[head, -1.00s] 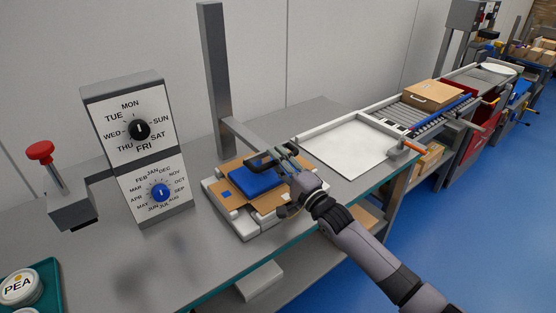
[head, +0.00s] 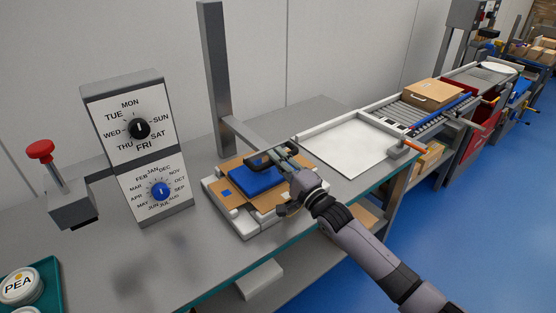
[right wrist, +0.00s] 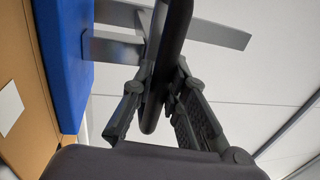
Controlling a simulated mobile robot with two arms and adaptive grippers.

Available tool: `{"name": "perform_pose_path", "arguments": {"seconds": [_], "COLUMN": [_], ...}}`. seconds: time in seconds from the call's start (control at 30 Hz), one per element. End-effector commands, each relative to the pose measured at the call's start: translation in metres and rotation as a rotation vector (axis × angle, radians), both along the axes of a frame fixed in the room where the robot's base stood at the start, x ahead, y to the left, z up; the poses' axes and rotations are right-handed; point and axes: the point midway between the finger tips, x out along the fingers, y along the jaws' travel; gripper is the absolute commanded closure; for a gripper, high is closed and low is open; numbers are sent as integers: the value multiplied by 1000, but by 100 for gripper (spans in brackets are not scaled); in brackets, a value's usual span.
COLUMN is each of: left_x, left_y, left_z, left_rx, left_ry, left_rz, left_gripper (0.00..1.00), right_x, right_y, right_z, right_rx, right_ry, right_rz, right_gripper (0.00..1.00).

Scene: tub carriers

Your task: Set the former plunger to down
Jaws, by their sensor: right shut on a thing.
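The former plunger is a blue block (head: 258,181) with a black handle (head: 258,160) on top, on a grey arm reaching from an upright post (head: 214,75). It is over a brown cardboard blank (head: 229,174) on the white former base (head: 239,228). I cannot tell whether the block touches the cardboard. My right gripper (head: 284,160) is shut on the handle. In the right wrist view the black handle bar (right wrist: 173,45) passes between the fingers (right wrist: 158,108), with the blue block (right wrist: 66,65) beside it. My left gripper is not in view.
A panel with day and month dials (head: 139,150) and a red-knobbed device (head: 72,205) stand to the left. A teal tray (head: 50,270) holds a PEA tub (head: 18,286). A white plate (head: 350,146) and roller conveyor (head: 410,115) lie right. Bench front is clear.

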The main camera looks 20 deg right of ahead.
Motion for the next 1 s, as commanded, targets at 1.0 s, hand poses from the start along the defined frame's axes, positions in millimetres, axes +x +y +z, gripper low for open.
{"name": "perform_pose_path", "arguments": {"seconds": [1.0], "left_x": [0], "left_y": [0], "left_z": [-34], "left_rx": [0], "left_ry": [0], "left_rz": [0], "left_gripper": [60], "right_x": [-1], "right_y": [1], "right_z": [-58], "right_rx": [-8], "right_ry": [18], "right_rz": [1], "right_gripper": [100]}}
